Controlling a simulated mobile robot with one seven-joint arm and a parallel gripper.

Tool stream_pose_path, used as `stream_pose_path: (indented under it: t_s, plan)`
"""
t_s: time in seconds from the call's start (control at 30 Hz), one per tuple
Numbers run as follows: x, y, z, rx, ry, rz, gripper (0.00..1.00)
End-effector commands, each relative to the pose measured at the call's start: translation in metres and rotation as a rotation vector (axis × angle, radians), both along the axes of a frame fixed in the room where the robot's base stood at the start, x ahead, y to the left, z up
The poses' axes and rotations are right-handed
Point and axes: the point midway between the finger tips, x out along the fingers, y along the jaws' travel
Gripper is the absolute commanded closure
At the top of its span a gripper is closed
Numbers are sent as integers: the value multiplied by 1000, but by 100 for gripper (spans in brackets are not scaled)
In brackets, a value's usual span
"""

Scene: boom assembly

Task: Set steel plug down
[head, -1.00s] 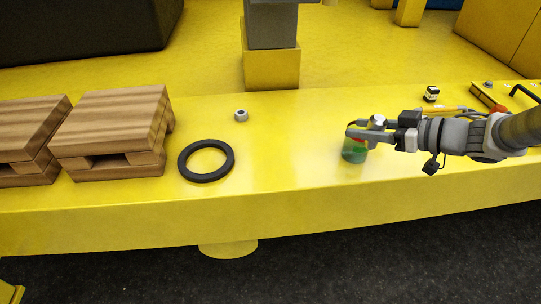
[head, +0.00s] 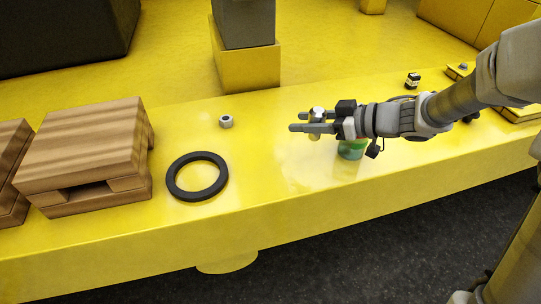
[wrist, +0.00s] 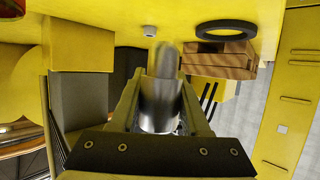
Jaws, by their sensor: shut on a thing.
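My gripper (head: 312,123) is shut on the steel plug (head: 317,115), a shiny metal cylinder. In the head view it is held above the yellow surface (head: 265,185), to the right of the black ring and the small nut. In the wrist view the plug (wrist: 161,95) sits between the two fingers (wrist: 160,95), and its lower part is hidden by the gripper's mount. The plug appears clear of the surface, though the exact gap is hard to tell.
A black ring (head: 171,181) lies left of my gripper, with a small metal nut (head: 226,121) behind it. Wooden pallets (head: 85,145) stand at the left. A green container (head: 351,151) stands below my wrist. A grey post (head: 243,22) on a yellow block rises behind. Bare surface lies between ring and container.

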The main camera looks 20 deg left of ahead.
Motion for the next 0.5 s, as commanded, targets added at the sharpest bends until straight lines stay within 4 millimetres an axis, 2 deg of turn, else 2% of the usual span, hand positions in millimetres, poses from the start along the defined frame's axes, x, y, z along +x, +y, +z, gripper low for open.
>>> stream_pose_path:
  t_s: [0.03,0.23,0.37,0.5]
  plan:
    - [-5,13,-12,1,3,5,100]
    - [-17,55,-38,1,3,5,100]
    - [-20,71,-46,1,0,3,100]
    - [-21,77,-50,0,0,0,100]
